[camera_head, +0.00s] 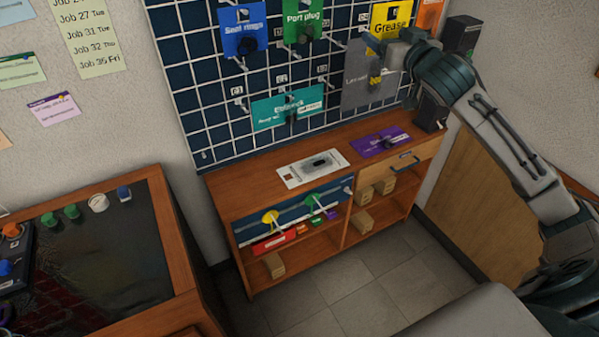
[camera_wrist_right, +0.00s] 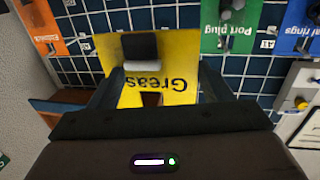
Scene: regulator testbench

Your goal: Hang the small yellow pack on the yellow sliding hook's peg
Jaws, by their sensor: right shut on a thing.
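A yellow pack lettered Grease (camera_head: 390,27) is in front of the pegboard, top right in the head view. In the right wrist view the yellow pack (camera_wrist_right: 180,60) appears upside down and fills the space ahead of the jaws. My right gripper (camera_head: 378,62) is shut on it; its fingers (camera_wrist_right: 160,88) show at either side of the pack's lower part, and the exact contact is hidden. A yellow disc-shaped sliding hook (camera_head: 270,217) with a pale peg is on the blue rail under the shelf top, left of a green one (camera_head: 312,200). My left gripper is not in view.
The pegboard holds blue (camera_head: 242,38), green (camera_head: 302,20), teal (camera_head: 287,107) and grey (camera_head: 362,88) packs on pegs. White (camera_head: 312,170) and purple (camera_head: 380,143) packs lie on the cabinet top (camera_head: 240,180). Small coloured packs and boxes sit below. A dark bench (camera_head: 100,260) stands left.

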